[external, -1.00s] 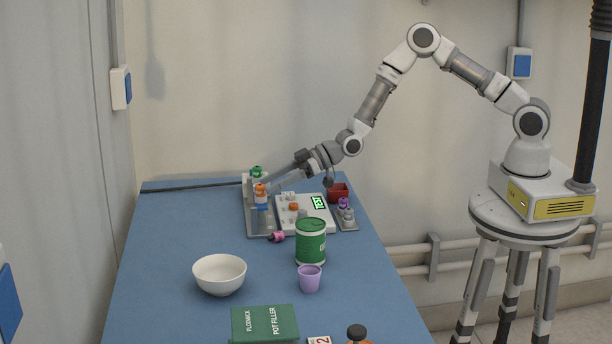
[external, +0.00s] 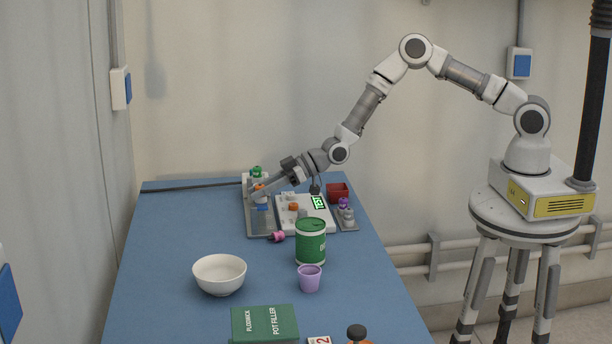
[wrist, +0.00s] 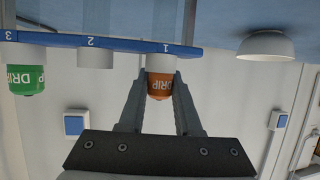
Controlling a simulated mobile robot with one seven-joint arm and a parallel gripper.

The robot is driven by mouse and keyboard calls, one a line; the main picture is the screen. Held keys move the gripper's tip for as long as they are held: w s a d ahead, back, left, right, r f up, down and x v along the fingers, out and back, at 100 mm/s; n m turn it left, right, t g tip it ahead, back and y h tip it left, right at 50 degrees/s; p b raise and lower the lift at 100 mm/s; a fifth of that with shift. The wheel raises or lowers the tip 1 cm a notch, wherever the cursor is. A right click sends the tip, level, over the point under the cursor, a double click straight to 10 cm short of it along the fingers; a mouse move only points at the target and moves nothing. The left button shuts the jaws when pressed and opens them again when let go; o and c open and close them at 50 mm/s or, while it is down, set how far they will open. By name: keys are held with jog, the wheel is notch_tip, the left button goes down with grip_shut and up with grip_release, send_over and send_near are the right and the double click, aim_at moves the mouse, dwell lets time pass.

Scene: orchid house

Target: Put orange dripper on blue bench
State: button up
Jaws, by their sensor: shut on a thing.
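The orange dripper (wrist: 160,86), with "DRIP" printed on it, sits at the place marked 1 on the blue-edged rack (wrist: 125,44). The wrist view is upside down. My gripper (wrist: 160,82) is shut on the orange dripper, one finger on each side. In the external view my gripper (external: 257,193) is at the rack and partly covers the orange dripper (external: 261,187). A green dripper (wrist: 27,80) stands at place 3, and place 2 shows only a white holder. The blue bench (external: 170,270) spreads under everything.
A white panel with a green display (external: 318,203) lies right of the rack. A magenta item (external: 277,237), green can (external: 311,242), purple cup (external: 310,279), white bowl (external: 220,274) and green box (external: 265,323) stand nearer. The bench's left side is clear.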

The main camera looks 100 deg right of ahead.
jog(key=shift+r, duration=0.1)
grip_shut()
jog(key=shift+r, duration=0.5)
notch_tip(320, 180, up, 3)
jog(key=shift+d+f, duration=0.1)
jog(key=shift+f, duration=0.1)
jog(key=s+d+r, duration=0.7)
jog(key=d, duration=0.2)
jog(key=s+a+r+y, duration=0.1)
jog(key=s+a+r, duration=0.1)
jog(key=s+a, duration=0.6)
jog(key=s+a+r+n+y, duration=0.1)
jog(key=s+a+r, duration=0.2)
jog(key=s+a, duration=0.5)
jog(key=a, duration=0.2)
jog(key=shift+s+a+r+n, duration=0.2)
jog(key=shift+s+a+n, duration=0.1)
jog(key=shift+s, duration=0.05)
jog(key=shift+w+d, duration=0.1)
